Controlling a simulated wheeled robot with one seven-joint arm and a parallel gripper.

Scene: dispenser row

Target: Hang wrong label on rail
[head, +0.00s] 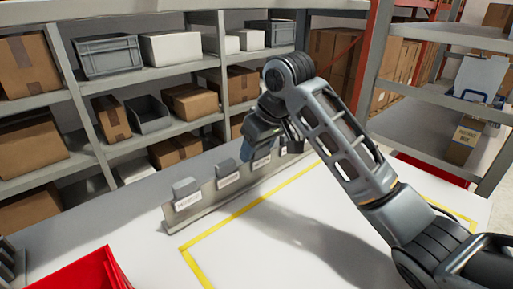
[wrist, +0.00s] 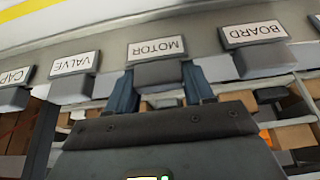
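A grey rail (head: 214,198) stands on the white table, with a row of labels, each on a grey block. In the wrist view the labels CAP (wrist: 14,77), VALVE (wrist: 75,64), MOTOR (wrist: 156,47) and BOARD (wrist: 254,34) hang in line; their text is too small to read in the head view. My gripper (wrist: 160,80) has its two blue fingers on either side of the grey block (wrist: 158,73) under the MOTOR label. I cannot tell whether they press on it.
A yellow line (head: 222,232) borders an area of white table in front of the rail. A red bin (head: 85,272) is at the lower left. Shelves (head: 75,95) with boxes and grey bins rise behind. The bordered area is clear under my arm.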

